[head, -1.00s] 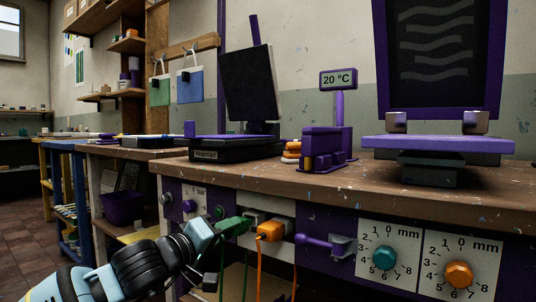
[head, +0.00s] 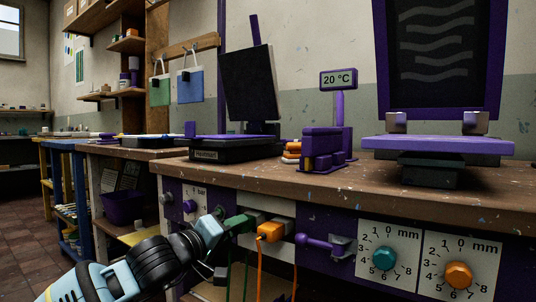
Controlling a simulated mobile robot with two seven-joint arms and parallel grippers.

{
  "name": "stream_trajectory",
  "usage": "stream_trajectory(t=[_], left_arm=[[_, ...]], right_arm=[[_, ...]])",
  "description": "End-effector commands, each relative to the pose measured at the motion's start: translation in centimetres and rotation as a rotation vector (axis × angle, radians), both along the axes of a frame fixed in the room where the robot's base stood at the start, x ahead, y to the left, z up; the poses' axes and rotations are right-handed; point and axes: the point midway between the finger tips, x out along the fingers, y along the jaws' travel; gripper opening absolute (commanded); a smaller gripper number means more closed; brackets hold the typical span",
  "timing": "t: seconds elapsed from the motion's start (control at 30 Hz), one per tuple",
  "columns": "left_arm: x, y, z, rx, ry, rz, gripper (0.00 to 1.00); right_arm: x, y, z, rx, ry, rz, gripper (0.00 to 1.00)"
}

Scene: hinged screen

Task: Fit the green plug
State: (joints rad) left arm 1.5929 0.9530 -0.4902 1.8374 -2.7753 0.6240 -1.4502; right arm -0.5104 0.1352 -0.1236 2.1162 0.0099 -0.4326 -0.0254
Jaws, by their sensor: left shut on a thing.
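The green plug (head: 237,224) is at the front of the workbench, at the tip of my left gripper (head: 221,227). My left gripper comes in from the lower left, is shut on the green plug and covers part of it. The plug's far end is at the grey socket block (head: 256,217); I cannot tell whether it is seated. A green cable (head: 228,275) hangs below. The orange plug (head: 270,232) sits just to the right, with its orange cable hanging down. My right gripper is not in view.
A purple lever (head: 315,241) is right of the orange plug. Further right are a teal dial (head: 383,257) and an orange dial (head: 459,274). The worn bench top (head: 260,172) overhangs the panel.

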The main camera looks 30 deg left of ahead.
Motion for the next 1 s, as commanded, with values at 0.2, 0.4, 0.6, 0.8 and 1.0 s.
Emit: stream_trajectory(t=[0.2, 0.4, 0.6, 0.8, 1.0], left_arm=[[0.0, 0.1, 0.1, 0.0, -0.003, 0.002, 0.08], [0.0, 0.1, 0.1, 0.0, -0.003, 0.002, 0.48], [0.0, 0.1, 0.1, 0.0, -0.002, 0.001, 0.57], [-0.2, 0.1, 0.0, 0.0, -0.001, 0.001, 0.57], [-2.0, 0.3, 0.0, 0.002, 0.001, 0.002, 0.57]], right_arm=[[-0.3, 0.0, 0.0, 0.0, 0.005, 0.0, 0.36], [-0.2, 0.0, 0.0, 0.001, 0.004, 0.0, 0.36], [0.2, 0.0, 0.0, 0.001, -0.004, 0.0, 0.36], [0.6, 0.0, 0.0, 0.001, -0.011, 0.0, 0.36], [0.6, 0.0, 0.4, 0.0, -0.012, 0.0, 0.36]])
